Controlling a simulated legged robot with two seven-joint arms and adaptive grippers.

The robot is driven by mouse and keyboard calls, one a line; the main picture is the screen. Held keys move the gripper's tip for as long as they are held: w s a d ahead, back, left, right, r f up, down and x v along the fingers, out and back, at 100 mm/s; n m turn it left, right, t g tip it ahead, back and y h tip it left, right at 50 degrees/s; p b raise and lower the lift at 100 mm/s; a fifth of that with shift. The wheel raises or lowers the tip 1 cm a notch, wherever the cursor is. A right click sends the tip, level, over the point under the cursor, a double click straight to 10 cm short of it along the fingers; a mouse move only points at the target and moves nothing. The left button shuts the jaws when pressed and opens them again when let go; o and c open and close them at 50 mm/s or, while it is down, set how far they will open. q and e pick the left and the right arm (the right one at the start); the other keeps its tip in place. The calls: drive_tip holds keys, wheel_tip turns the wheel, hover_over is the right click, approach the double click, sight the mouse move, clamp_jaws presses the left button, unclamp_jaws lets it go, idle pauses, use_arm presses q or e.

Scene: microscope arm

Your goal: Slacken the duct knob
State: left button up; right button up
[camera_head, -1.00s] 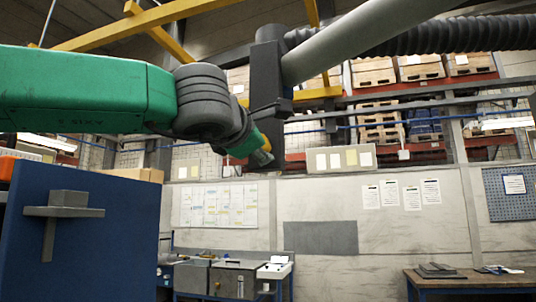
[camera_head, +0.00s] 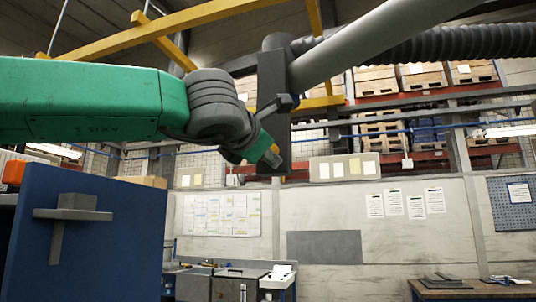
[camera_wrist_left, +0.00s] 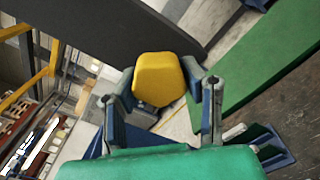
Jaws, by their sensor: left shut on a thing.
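The yellow duct knob (camera_wrist_left: 158,78) shows in the left wrist view, in front of a dark bar (camera_wrist_left: 120,35). My left gripper (camera_wrist_left: 160,92) is shut on it, with a grey-blue finger on each side. In the head view my left arm reaches in from the left, and its gripper (camera_head: 269,155) is at the lower end of the dark upright post (camera_head: 272,95). A small yellow patch shows there; I cannot tell whether it is the knob. A thick grey tube (camera_head: 375,40) runs from the post to the upper right. My right gripper is not in view.
A ribbed black hose (camera_head: 440,40) runs behind the grey tube. A blue panel (camera_head: 110,250) with a grey bracket stands at lower left. A workbench (camera_head: 470,290) stands at lower right. Yellow beams (camera_head: 130,35) cross overhead. The space right of the post is open.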

use_arm(q)
drive_tip(key=o, duration=0.9)
drive_tip(key=shift+w+d+f, duration=0.1)
drive_tip(key=shift+w+f, duration=0.05)
drive_tip(key=shift+f, duration=0.35)
drive_tip(key=shift+o, duration=1.4)
drive_tip(key=shift+a+r, duration=0.15)
drive_tip(key=shift+a, duration=0.05)
drive_tip(key=shift+r, duration=0.1)
drive_tip(key=shift+s+a+r, duration=0.1)
drive_tip(key=shift+s, duration=0.15)
drive_tip(key=v, duration=1.1)
drive_tip(key=shift+a+f, duration=0.2)
drive_tip(key=shift+d, duration=0.15)
